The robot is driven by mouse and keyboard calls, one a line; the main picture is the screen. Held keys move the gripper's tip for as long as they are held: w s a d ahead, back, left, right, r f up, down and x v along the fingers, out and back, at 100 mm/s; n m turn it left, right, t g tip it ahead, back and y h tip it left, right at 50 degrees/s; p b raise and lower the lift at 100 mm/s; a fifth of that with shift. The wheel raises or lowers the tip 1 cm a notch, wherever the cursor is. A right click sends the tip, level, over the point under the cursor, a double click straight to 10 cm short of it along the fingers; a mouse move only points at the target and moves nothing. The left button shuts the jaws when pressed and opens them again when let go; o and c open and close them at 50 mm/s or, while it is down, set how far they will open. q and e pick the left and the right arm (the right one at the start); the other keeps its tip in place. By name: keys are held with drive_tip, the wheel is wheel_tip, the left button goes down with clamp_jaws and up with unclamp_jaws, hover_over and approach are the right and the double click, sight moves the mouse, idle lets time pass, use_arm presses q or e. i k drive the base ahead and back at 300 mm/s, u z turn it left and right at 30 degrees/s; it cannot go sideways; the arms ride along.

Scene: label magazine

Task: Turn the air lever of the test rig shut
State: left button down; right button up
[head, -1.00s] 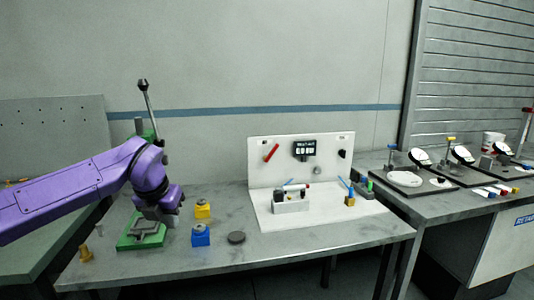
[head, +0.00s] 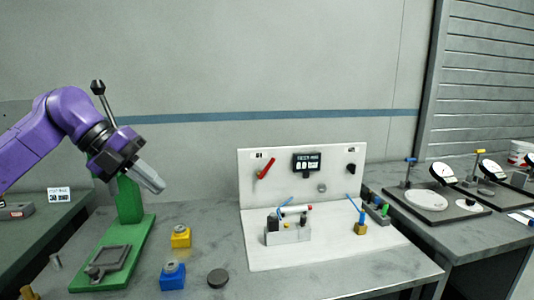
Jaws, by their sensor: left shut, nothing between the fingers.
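The test rig (head: 250,220) is a white base with an upright back panel on the grey table. The red air lever (head: 265,168) is on the upper left of the panel and sits tilted, its upper end leaning right. A small dark display (head: 307,163) is right of it. My left gripper (head: 156,185) is shut and empty, in the air left of the rig and clear of the lever, pointing down and right. My right gripper does not show.
A green press (head: 130,205) with a long black-knobbed handle stands at left, close to my left arm. A yellow block (head: 181,237), a blue block (head: 173,276) and a dark disc (head: 217,278) lie between press and rig. Dial gauges (head: 442,172) stand on the right table.

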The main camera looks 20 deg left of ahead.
sight(259, 175)
drive_tip(key=i, duration=1.35)
